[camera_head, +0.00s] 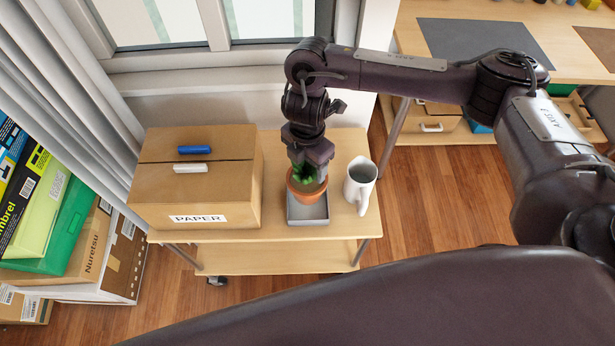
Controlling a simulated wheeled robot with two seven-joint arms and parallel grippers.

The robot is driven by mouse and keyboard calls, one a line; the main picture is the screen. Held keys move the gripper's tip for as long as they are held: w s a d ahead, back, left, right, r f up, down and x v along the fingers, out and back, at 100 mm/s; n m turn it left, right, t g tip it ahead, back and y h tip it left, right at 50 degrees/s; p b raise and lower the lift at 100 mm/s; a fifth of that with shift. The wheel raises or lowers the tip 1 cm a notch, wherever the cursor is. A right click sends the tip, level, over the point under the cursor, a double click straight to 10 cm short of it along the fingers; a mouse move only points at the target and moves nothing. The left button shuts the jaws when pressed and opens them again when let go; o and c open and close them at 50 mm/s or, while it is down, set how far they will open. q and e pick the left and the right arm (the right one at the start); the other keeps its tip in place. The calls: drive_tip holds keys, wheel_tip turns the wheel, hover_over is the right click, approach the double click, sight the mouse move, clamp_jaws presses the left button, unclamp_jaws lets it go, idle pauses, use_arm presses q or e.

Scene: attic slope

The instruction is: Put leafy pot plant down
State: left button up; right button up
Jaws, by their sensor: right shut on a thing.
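The leafy pot plant (306,189) is a terracotta pot with green leaves, on or just above a grey tray (308,214) on a small wooden trolley. I cannot tell whether the pot touches the tray. My right gripper (308,168) points down from above and is shut on the plant, covering part of the leaves. My left gripper is not in view.
A cardboard box marked PAPER (196,190) with a blue and a white item on its lid stands left of the tray. A white jug (359,184) stands close on the right. The trolley top (268,234) is bare along its front edge.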

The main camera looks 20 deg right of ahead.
wheel_tip(320, 180, down, 2)
drive_tip(key=shift+w+f, duration=0.1)
drive_tip(key=shift+w, duration=0.05)
wheel_tip(320, 180, down, 4)
drive_tip(key=shift+r+b, duration=0.2)
drive_tip(key=shift+b, duration=0.65)
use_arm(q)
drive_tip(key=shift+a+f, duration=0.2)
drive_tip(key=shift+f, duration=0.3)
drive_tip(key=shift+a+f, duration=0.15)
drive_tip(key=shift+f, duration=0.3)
use_arm(e)
drive_tip(key=shift+f, duration=0.1)
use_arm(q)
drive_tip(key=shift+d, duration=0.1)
use_arm(e)
drive_tip(key=shift+f, duration=0.15)
drive_tip(key=o, duration=1.9)
drive_tip(key=shift+c, duration=0.2)
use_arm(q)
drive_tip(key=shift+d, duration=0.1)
